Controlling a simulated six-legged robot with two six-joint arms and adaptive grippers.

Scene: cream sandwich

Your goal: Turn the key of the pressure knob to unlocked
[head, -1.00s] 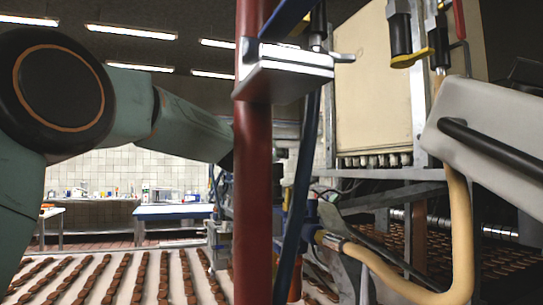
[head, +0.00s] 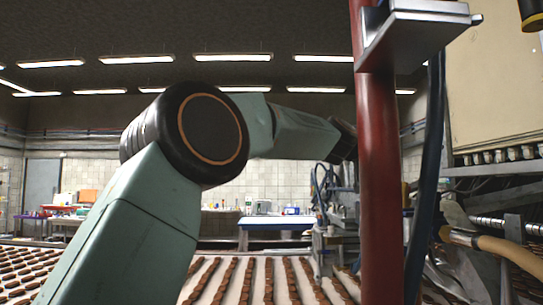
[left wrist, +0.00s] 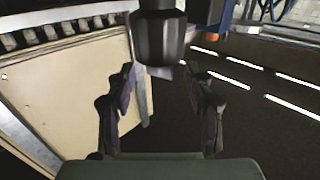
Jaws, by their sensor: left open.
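In the left wrist view my left gripper (left wrist: 160,78) is open, with its two dark fingers spread apart and nothing visible between them. A dark cylinder (left wrist: 161,38) stands just beyond the fingertips, in line with the gap. It may be the pressure knob, but I cannot tell, and I make out no key on it. In the head view my left arm reaches from the left to behind the red post (head: 376,180), and its gripper is hidden there. My right gripper is in neither view.
A silver bracket (head: 415,35) is fixed to the red post. A dark blue hose (head: 424,190) hangs beside it. A cream panel (head: 495,85) and a tan hose (head: 505,247) are at the right. Rows of brown biscuits (head: 250,282) lie on a pale conveyor below.

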